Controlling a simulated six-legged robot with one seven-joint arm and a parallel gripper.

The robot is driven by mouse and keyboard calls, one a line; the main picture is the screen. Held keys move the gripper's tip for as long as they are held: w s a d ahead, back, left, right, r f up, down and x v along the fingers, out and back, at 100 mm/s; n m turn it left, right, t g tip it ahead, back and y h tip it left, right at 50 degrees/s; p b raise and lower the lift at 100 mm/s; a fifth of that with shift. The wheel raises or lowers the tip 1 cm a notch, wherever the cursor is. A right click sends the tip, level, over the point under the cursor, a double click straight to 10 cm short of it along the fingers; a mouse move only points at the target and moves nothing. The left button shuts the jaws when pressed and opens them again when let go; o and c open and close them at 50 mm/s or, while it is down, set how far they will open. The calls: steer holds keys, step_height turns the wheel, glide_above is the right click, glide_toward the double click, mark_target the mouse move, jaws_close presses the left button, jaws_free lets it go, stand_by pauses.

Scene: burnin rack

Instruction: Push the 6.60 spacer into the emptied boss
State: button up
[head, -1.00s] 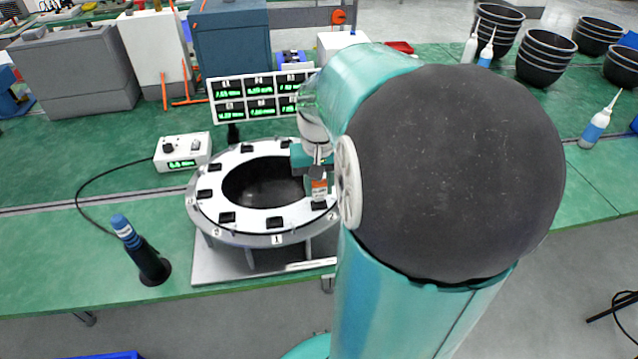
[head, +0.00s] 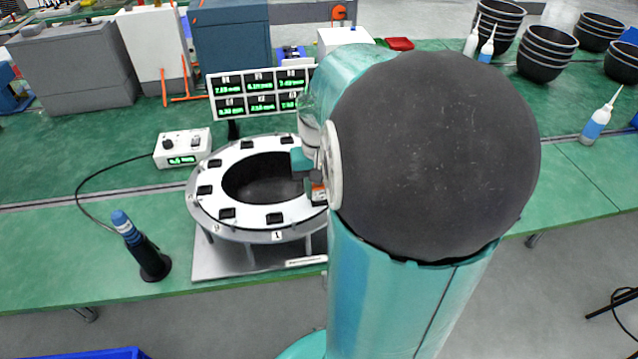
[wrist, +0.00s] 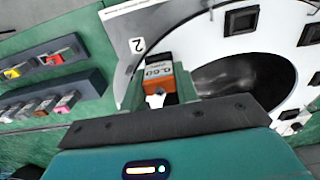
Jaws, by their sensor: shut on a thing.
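My gripper (wrist: 158,86) is shut on an orange-brown spacer (wrist: 160,68) with a white label, which looks like 6.60 or 0.60 in the wrist view. In the head view the gripper (head: 311,186) and the spacer (head: 318,193) are at the right side of the white ring (head: 250,220). The ring carries several black square bosses around its top; it also shows in the wrist view (wrist: 250,50). The spacer is near the plate numbered 2 (wrist: 139,45). Its lower end and any boss under it are hidden, so I cannot tell whether it is seated.
A display panel (head: 260,93) with green readouts stands behind the ring. A white meter box (head: 182,147) is cabled toward a dark upright tool with a blue top (head: 122,222). The wrist view shows dark racks (wrist: 60,95) with several coloured blocks.

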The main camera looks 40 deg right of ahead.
steer(key=shift+f, duration=0.2)
steer(key=o, duration=1.1)
step_height(320, 180, up, 14)
steer(key=shift+f, duration=0.1)
steer(key=shift+a, duration=0.1)
steer(key=s+a+f+n+t, duration=0.1)
steer(key=a+n+t, duration=0.1)
steer(key=a, duration=0.5)
steer(key=s+a+f+n+t, duration=0.1)
steer(key=s+a+n, duration=0.1)
steer(key=a, duration=0.6)
steer(key=s+a+n+t, duration=0.1)
steer(key=a+n+t, duration=0.1)
steer(key=a, duration=0.5)
steer(key=shift+s+a+f+n+t, duration=0.3)
steer(key=shift+a+f+n, duration=0.1)
